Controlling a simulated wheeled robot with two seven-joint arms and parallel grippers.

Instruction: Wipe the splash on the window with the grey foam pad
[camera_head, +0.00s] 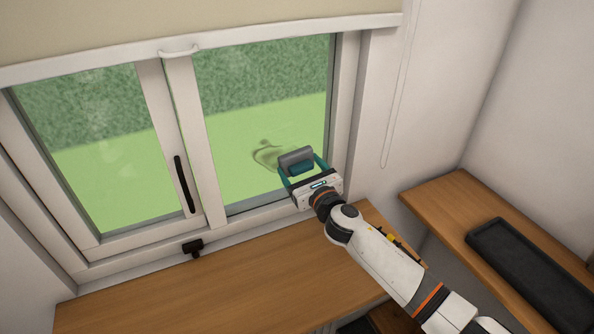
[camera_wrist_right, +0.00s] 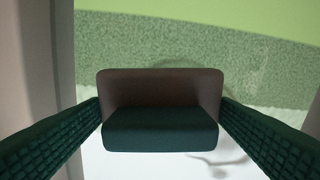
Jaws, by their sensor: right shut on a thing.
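The splash (camera_head: 266,154) is a brownish smear on the right window pane (camera_head: 240,110); part of it is hidden behind the pad. The grey foam pad (camera_head: 296,158) has a teal grip side and is held up at the right part of that pane. My right gripper (camera_head: 302,172) is shut on the pad, its fingers on both sides of it. In the right wrist view the pad (camera_wrist_right: 160,88) sits between the fingers, with faint smear marks on the glass beside it. I cannot tell whether the pad touches the glass. My left gripper is not in view.
A wooden bench top (camera_head: 200,290) runs below the window. A black tray (camera_head: 530,275) lies on a wooden shelf (camera_head: 440,199) at the right. A blind (camera_head: 200,30) hangs above, with a cord (camera_head: 396,110) right of the frame. A black handle (camera_head: 184,184) stands out from the middle frame.

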